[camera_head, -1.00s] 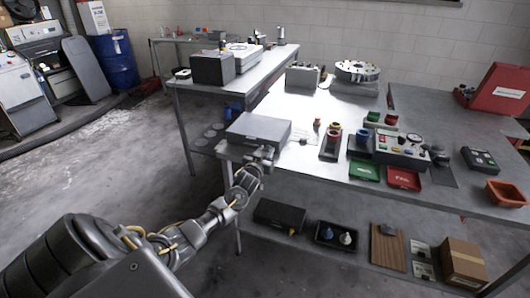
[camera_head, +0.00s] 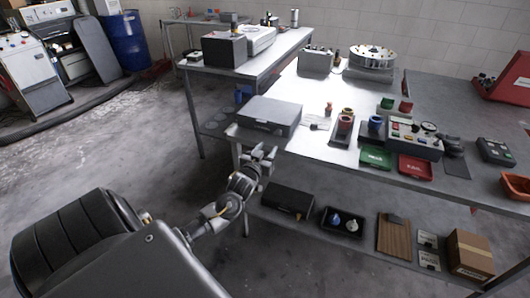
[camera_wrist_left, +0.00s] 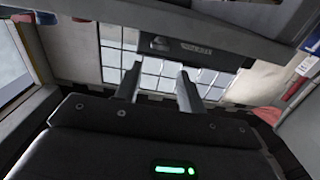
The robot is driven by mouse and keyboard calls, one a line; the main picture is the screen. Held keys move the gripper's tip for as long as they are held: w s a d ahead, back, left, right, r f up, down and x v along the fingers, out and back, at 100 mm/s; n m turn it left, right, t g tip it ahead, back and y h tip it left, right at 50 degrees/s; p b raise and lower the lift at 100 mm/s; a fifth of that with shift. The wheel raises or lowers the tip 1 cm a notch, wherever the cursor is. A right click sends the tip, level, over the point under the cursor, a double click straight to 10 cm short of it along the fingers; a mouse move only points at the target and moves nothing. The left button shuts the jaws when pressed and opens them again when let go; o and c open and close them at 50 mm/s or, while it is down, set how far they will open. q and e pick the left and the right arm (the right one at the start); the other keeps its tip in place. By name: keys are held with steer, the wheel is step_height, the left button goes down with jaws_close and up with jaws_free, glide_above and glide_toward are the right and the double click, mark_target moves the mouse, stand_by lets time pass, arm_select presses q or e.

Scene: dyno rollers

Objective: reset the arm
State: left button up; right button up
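My left arm comes in from the lower left. Its gripper (camera_head: 262,153) is just in front of and below the grey metal box (camera_head: 271,111) at the near left corner of the workbench (camera_head: 318,152). In the left wrist view the two fingers of my left gripper (camera_wrist_left: 158,74) stand apart with nothing between them. A grey face with a small label (camera_wrist_left: 196,46) crosses above the fingertips there. My right gripper is in neither view.
Green (camera_head: 375,157) and red (camera_head: 415,167) trays and a control box (camera_head: 413,138) stand on the bench. The lower shelf holds a black case (camera_head: 288,200) and a cardboard box (camera_head: 470,252). A second table (camera_head: 262,66) stands behind.

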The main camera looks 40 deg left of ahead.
arm_select(q)
steer(key=shift+s+d, duration=0.15)
steer(key=shift+s, duration=0.4)
steer(key=s+f+m+g+h, duration=0.1)
steer(key=s+f+m+g, duration=0.1)
steer(key=f, duration=0.9)
steer(key=s+f+m+g+h, duration=0.1)
steer(key=s+f+m+g, duration=0.15)
steer(key=f, duration=0.85)
steer(key=s+d+f+g+h, duration=0.1)
steer(key=s+d+f+g, duration=0.15)
steer(key=s+f, duration=0.45)
steer(key=s+d+f+g, duration=0.25)
steer(key=s+f, duration=0.25)
steer(key=f, duration=0.5)
steer(key=s+d+f+g+h, duration=0.1)
steer(key=s+d+f, duration=0.4)
steer(key=s, duration=0.6)
steer(key=s+d+f+m+g, duration=0.1)
steer(key=s+d+f+g, duration=0.2)
steer(key=s, duration=0.9)
steer(key=s+d+f+g+h, duration=0.1)
steer(key=s+d+f+g, duration=0.1)
steer(key=s+d+f, duration=0.5)
steer(key=s, duration=0.4)
steer(key=shift+s+d+f+h, duration=0.2)
steer(key=shift+s+f+h, duration=0.05)
steer(key=shift+s+h, duration=0.1)
